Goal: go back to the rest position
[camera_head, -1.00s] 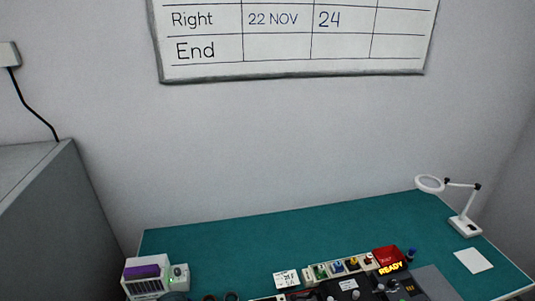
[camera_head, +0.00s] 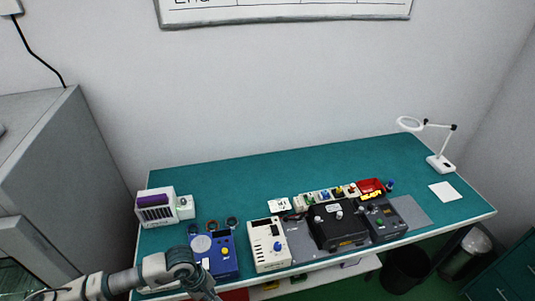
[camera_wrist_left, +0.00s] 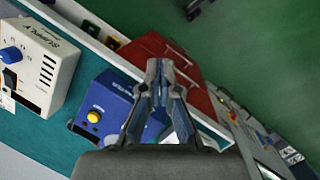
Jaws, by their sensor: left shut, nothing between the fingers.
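My left arm comes in from the lower left in the head view, bent in front of the bench's left front edge. My left gripper (camera_wrist_left: 160,75) shows in the left wrist view with its fingers together and nothing between them. It is in front of a blue box with a yellow knob (camera_wrist_left: 105,105), which also stands on the bench in the head view (camera_head: 222,263). I cannot tell whether the gripper touches it. My right gripper is in neither view.
The teal bench (camera_head: 300,165) is clear along its back. A cream supply box (camera_head: 268,246), a black unit (camera_head: 338,225), a white device with a purple top (camera_head: 157,207) and a magnifier lamp (camera_head: 440,163) stand on it. A grey cabinet (camera_head: 80,150) is at left.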

